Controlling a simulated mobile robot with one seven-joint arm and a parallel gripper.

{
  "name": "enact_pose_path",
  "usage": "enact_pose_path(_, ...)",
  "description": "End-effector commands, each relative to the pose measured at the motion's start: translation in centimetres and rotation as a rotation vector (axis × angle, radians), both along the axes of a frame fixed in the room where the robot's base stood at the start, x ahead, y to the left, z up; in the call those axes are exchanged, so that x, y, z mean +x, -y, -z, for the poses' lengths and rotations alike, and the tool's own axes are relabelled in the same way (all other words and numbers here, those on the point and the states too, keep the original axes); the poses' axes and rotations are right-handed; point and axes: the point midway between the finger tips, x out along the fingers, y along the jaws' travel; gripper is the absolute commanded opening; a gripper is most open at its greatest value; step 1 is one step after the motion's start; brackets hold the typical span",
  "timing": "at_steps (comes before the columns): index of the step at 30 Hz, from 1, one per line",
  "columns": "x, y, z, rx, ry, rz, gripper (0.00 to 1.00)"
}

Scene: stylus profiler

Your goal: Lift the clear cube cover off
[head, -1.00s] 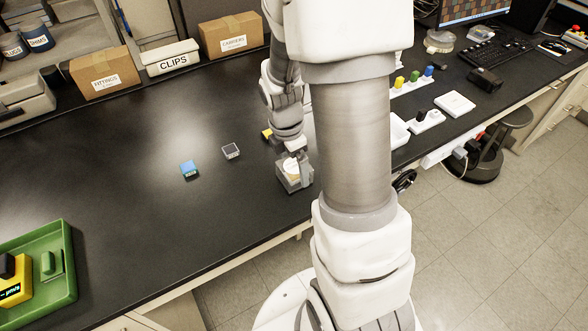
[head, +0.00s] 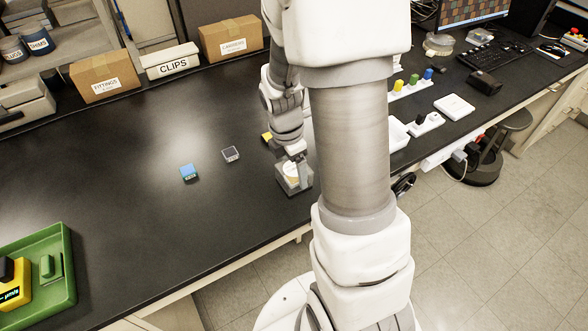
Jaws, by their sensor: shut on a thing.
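The clear cube cover (head: 284,174) stands near the front edge of the black bench, just left of my arm. Through it I see a pale round top and a grey body inside. My gripper (head: 297,158) reaches down from above and is shut on the upper part of the cover. Its fingers are small and partly hidden by my arm. Whether the cover is clear of its base cannot be told.
A yellow piece (head: 266,137) sits behind the gripper. A green tray (head: 68,262) is at the front left. The bench's middle left is free.

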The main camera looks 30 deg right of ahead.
Motion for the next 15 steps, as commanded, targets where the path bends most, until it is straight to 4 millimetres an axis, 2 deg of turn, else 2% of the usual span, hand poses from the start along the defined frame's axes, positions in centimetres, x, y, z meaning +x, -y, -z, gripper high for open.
enact_pose_path(5, 0.1, 0.0, -1.6, -0.001, 0.005, -0.001, 0.31)
enact_pose_path(9, 0.2, 0.1, -4.3, -0.002, 0.009, 0.0, 0.31)
enact_pose_path(15, -3.8, 2.4, -6.7, -0.002, 0.006, 0.006, 0.31)
